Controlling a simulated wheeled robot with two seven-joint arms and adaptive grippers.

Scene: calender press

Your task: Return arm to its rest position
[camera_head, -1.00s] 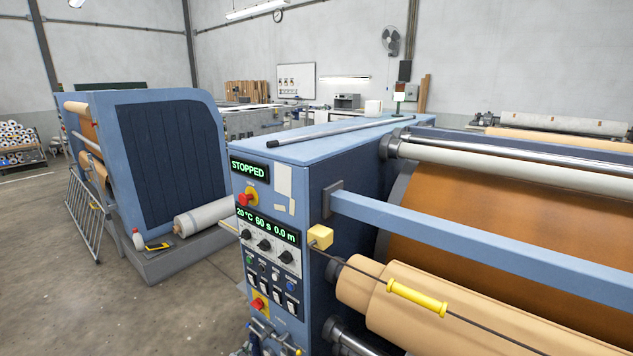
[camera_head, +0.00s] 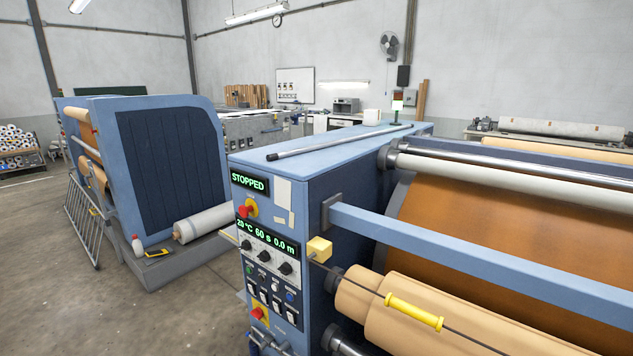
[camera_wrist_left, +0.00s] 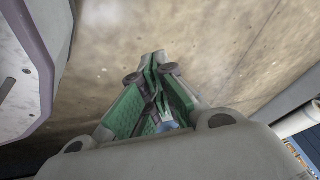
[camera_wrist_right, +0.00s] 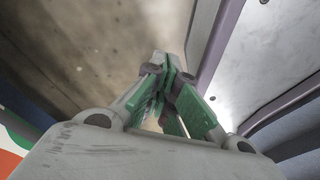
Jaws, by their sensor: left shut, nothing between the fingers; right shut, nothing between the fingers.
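My left gripper (camera_wrist_left: 155,75) shows in the left wrist view, with its green-padded fingers closed together and empty, above the concrete floor. My right gripper (camera_wrist_right: 167,75) shows in the right wrist view, also closed and empty over the floor, beside a pale panel with a purple edge. Neither arm shows in the head view. The blue calender press (camera_head: 330,165) stands at the right there, its display (camera_head: 249,182) reading STOPPED and a second display (camera_head: 265,235) below it reading 29 °C, 60 s, 0.0 m.
A yellow handle (camera_head: 413,311) hangs on a cable across the press front, near a tan roll (camera_head: 375,305). Another blue machine (camera_head: 150,170) stands at the left with a metal gate (camera_head: 84,220) beside it. Open floor (camera_head: 110,315) lies at the lower left.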

